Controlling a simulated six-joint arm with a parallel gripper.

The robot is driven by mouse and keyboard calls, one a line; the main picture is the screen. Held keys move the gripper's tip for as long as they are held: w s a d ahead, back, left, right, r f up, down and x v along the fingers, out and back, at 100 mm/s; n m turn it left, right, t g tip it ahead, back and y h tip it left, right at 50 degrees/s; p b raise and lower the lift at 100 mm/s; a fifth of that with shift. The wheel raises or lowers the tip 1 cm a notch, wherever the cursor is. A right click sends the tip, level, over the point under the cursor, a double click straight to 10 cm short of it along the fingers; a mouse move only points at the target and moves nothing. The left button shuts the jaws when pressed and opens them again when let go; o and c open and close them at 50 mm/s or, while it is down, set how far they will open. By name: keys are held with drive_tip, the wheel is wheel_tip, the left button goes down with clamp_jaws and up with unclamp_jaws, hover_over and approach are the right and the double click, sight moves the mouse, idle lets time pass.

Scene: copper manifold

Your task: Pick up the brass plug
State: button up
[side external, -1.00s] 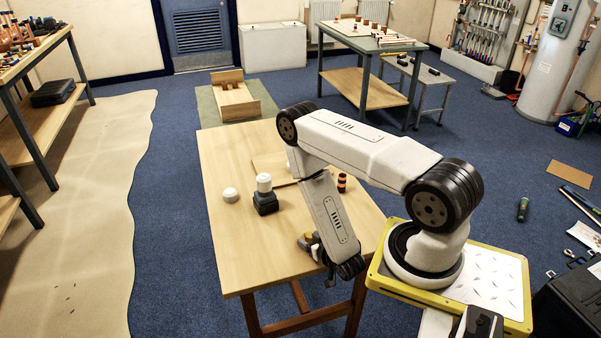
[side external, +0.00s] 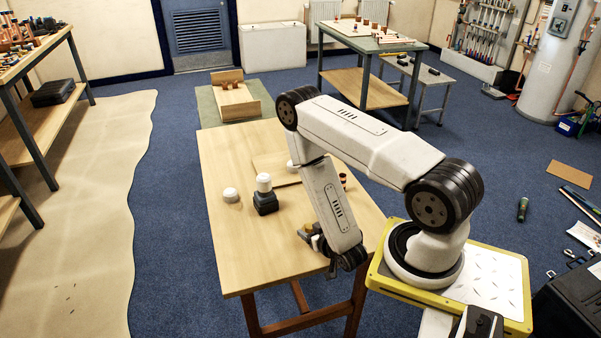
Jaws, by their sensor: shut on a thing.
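My gripper (side external: 308,237) is at the right part of the wooden table, low over its top and partly hidden behind my own forearm. It is shut on a small brass-yellow piece, the brass plug (side external: 304,230), which shows only as a small patch at the jaws. Its full shape and the exact grip are too small to make out. I cannot tell for sure how far it is above the table top.
The wooden table (side external: 245,255) has clear room at its front left. A dark box with a white cap (side external: 265,199) stands left of my gripper, with a white round piece (side external: 230,195) beside it. A board (side external: 270,165) and a black-orange cylinder (side external: 343,180) lie further back.

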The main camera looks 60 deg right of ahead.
drive_tip(key=shift+r, duration=3.25)
